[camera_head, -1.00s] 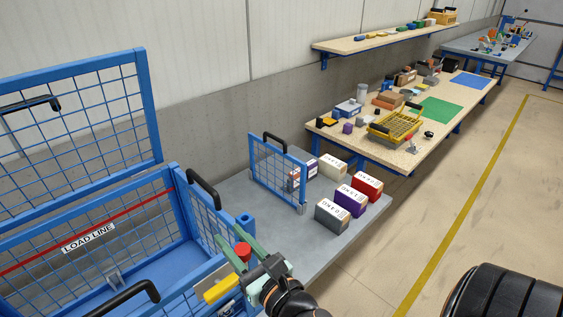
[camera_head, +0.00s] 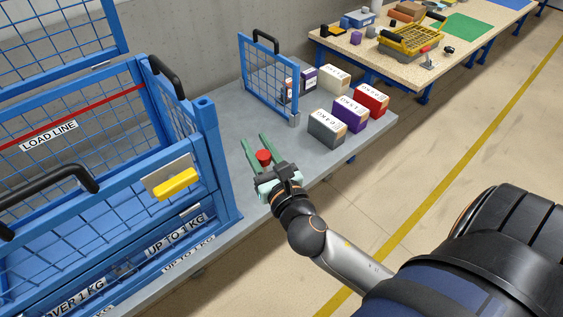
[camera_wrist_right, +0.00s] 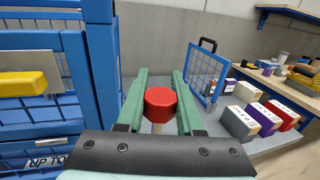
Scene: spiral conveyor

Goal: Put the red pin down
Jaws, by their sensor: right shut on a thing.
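The red pin (camera_head: 264,157) has a red round head and a pale shaft below it. It sits between the green fingers of my right gripper (camera_head: 258,150), which is shut on it. In the right wrist view the red pin (camera_wrist_right: 160,102) stands upright between the two fingers (camera_wrist_right: 160,90); its lower end is hidden by the gripper body. The gripper is over the grey table (camera_head: 228,180), just right of the blue cage's corner post. I cannot tell whether the pin touches the table. My left gripper is not in view.
The blue mesh cage (camera_head: 215,150) with a yellow latch (camera_head: 177,185) stands close on the left. A small blue mesh panel (camera_head: 267,75) stands behind. Grey (camera_head: 325,127), purple (camera_head: 349,113) and red (camera_head: 371,99) boxes stand to the right. Grey tabletop around the gripper is clear.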

